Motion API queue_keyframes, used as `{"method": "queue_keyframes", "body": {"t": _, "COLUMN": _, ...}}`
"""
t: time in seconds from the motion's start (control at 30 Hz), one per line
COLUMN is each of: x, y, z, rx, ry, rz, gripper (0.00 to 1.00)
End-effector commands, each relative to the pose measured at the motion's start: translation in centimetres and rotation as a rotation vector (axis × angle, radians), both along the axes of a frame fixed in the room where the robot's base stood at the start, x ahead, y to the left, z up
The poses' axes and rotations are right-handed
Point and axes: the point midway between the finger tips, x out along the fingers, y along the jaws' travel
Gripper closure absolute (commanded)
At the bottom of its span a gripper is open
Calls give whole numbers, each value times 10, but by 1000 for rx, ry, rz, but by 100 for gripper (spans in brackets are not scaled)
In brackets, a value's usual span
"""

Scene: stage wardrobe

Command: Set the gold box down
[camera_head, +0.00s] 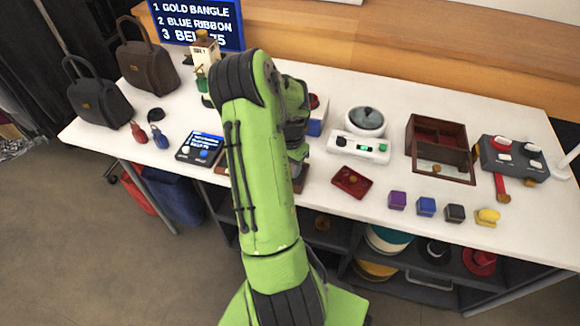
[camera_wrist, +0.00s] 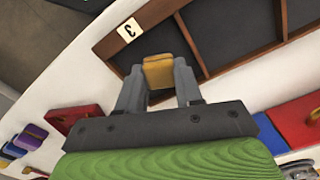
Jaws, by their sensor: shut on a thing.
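The gold box (camera_wrist: 158,72) is between the two fingers of my gripper (camera_wrist: 158,88) in the wrist view, and the gripper is shut on it. Below it lies a wooden tray (camera_wrist: 108,46) with dark compartments. The box overlaps the tray's near-side frame and the compartment by the label "3" (camera_wrist: 129,30). I cannot tell whether the box touches the tray or hangs above it. In the head view my arm hides the held box, the fingertips and most of the tray; only small brown tray edges show beside the arm.
Purple (camera_head: 397,200), blue (camera_head: 426,206), black (camera_head: 454,213) and yellow (camera_head: 487,217) blocks line the table's front edge. Two handbags (camera_head: 99,102) stand at the left.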

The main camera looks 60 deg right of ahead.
Motion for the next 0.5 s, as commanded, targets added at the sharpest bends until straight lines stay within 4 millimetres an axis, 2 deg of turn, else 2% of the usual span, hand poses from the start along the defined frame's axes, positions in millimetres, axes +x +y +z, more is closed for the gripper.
{"method": "queue_keyframes", "body": {"t": 0.13, "x": 0, "y": 0, "z": -4, "rx": 0, "ry": 0, "rz": 0, "gripper": 95}}
{"method": "queue_keyframes", "body": {"t": 0.17, "x": 0, "y": 0, "z": -3, "rx": 0, "ry": 0, "rz": 0, "gripper": 60}}
{"method": "queue_keyframes", "body": {"t": 0.2, "x": 0, "y": 0, "z": -3, "rx": 0, "ry": 0, "rz": 0, "gripper": 54}}
{"method": "queue_keyframes", "body": {"t": 0.5, "x": 0, "y": 0, "z": 0, "rx": 0, "ry": 0, "rz": 0, "gripper": 54}}
